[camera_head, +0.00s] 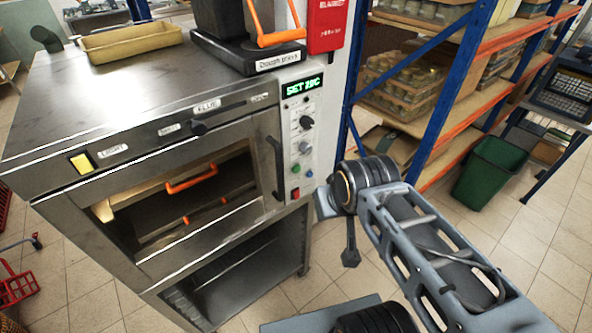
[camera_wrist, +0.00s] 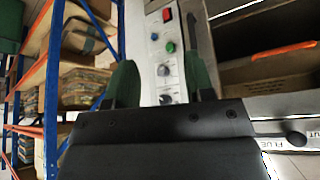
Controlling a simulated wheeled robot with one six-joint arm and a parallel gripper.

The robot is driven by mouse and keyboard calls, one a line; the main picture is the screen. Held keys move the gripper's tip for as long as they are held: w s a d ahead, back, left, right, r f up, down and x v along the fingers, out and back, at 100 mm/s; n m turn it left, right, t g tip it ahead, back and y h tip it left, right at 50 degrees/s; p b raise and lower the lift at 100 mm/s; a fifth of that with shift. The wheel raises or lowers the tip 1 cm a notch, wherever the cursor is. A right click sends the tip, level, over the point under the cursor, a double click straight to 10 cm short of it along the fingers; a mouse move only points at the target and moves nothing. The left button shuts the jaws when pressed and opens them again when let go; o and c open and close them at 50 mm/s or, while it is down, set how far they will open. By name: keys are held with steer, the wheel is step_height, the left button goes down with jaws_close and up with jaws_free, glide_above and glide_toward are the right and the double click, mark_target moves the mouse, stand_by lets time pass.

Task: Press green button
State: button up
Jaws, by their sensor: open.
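The green button (camera_head: 296,168) is a small round knob low on the white control panel (camera_head: 312,100) at the oven's right side. It also shows in the wrist view (camera_wrist: 171,47), where the panel appears upside down. A blue button (camera_head: 309,173) sits beside it, and a red switch (camera_head: 295,193) is below it in the head view. My gripper (camera_wrist: 163,78) is open and empty, with its two dark fingers on either side of the panel in the wrist view. The green button shows between and beyond the fingertips, apart from them. In the head view I cannot make out the fingers clearly.
The steel oven (camera_head: 130,100) has an open front with an orange handle (camera_head: 192,180). Dark knobs (camera_head: 305,122) are higher on the panel. A blue and orange shelf rack (camera_head: 400,100) stands to the right, with a green bin (camera_head: 490,172) beyond. Tiled floor is clear between.

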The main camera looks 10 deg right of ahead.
jaws_close()
stand_by(1.4)
